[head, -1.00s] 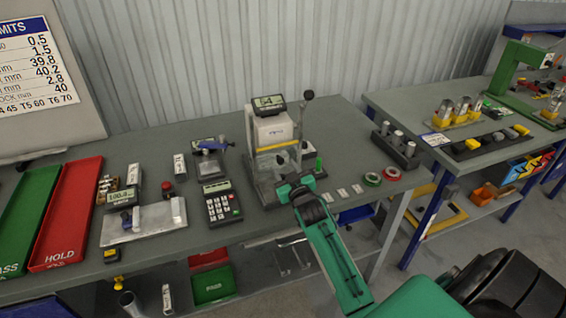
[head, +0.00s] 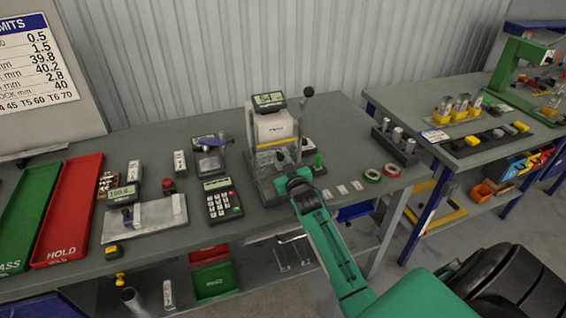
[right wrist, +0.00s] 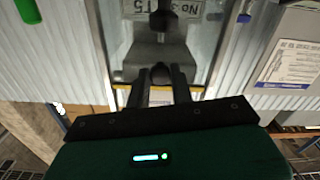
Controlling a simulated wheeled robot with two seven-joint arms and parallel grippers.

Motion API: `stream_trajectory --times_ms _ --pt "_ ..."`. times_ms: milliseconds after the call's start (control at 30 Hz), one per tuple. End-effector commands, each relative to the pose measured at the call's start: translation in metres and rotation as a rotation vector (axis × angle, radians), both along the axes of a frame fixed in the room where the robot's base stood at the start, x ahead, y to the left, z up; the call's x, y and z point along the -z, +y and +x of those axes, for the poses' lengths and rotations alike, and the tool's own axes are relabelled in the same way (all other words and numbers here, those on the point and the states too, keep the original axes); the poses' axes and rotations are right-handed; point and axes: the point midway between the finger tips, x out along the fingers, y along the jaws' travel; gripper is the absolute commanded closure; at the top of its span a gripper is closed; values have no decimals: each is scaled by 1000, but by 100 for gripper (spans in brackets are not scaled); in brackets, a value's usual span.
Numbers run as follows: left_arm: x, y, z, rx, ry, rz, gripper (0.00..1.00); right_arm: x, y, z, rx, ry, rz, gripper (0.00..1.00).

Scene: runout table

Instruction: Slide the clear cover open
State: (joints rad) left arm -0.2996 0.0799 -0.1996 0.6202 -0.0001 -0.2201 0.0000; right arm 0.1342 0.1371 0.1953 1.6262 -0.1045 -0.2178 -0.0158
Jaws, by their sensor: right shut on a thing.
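The tester (head: 272,128), a pale machine with a small display on top, stands at the middle of the table. The clear cover (head: 272,158) is on its front, above the base. My right gripper (head: 284,180) is at the front of the tester, with its tips partly hidden by my own wrist. In the right wrist view, my right gripper (right wrist: 160,78) is shut on a small dark knob at the clear cover (right wrist: 205,50). A yellow strip runs behind the fingers. How far the cover stands open is hard to tell. My left gripper is not in view.
A lever with a dark knob (head: 307,92) rises at the tester's right. A green-topped item (head: 318,161) and tape rolls (head: 371,175) lie to the right. A keypad (head: 222,200) stands to the left, with the red tray (head: 68,210) farther left.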

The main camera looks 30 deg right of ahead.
Motion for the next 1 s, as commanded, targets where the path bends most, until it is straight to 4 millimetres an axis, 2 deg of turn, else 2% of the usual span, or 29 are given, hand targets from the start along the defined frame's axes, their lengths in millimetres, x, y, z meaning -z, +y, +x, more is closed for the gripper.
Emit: stream_trajectory --times_ms 167,600,800,1000 --pt "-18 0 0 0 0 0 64 -23 0 0 0 0 0 100" --pt "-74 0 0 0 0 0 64 -108 -1 0 1 -2 -1 100" --pt "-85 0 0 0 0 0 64 -126 0 0 1 -2 -1 100" --pt "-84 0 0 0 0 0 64 -127 0 0 0 -1 0 100"
